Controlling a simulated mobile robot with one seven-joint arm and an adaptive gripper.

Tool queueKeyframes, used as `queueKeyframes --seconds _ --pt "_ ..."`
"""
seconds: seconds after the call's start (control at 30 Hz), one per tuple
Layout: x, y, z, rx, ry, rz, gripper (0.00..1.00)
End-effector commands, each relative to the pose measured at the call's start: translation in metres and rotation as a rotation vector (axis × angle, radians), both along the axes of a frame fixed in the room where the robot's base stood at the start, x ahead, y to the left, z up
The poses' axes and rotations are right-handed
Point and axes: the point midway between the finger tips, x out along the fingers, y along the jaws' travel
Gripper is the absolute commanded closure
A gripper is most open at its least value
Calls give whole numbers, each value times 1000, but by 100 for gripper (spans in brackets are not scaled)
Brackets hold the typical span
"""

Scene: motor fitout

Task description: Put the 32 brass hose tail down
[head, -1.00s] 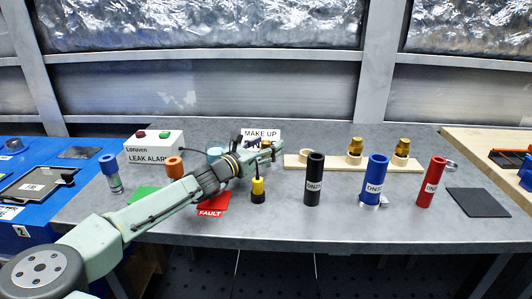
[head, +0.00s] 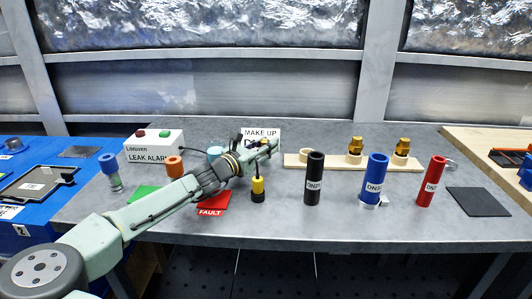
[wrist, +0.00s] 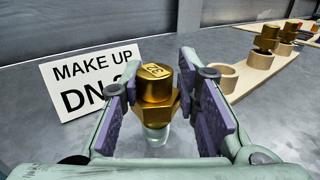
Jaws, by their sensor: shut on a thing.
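The 32 brass hose tail (wrist: 155,88) is upright between the jaws in the wrist view, with a "32" mark on its top. My gripper (wrist: 159,103) is shut on it, with a purple pad on each side. A pale, shiny part shows below its hex; I cannot tell whether it touches the bench. In the head view my gripper (head: 272,147) is over the bench in front of the MAKE UP sign (head: 262,134), left of the wooden rack (head: 333,164). The arm and jaws largely hide the tail there.
The rack has an empty ring (head: 306,156) at its left end and two brass fittings (head: 355,146) in its other rings. Black (head: 314,180), blue (head: 375,178) and red (head: 431,182) hoses stand in front. A yellow-black item (head: 258,188) stands below the arm.

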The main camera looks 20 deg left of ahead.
Motion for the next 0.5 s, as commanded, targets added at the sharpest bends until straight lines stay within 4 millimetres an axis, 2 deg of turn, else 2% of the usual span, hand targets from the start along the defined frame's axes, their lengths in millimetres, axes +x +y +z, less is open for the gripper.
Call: queueKeyframes --seconds 0.27,0.5 --pt "0 0 4 1 0 0 100" --pt "0 0 26 5 -2 -1 100"
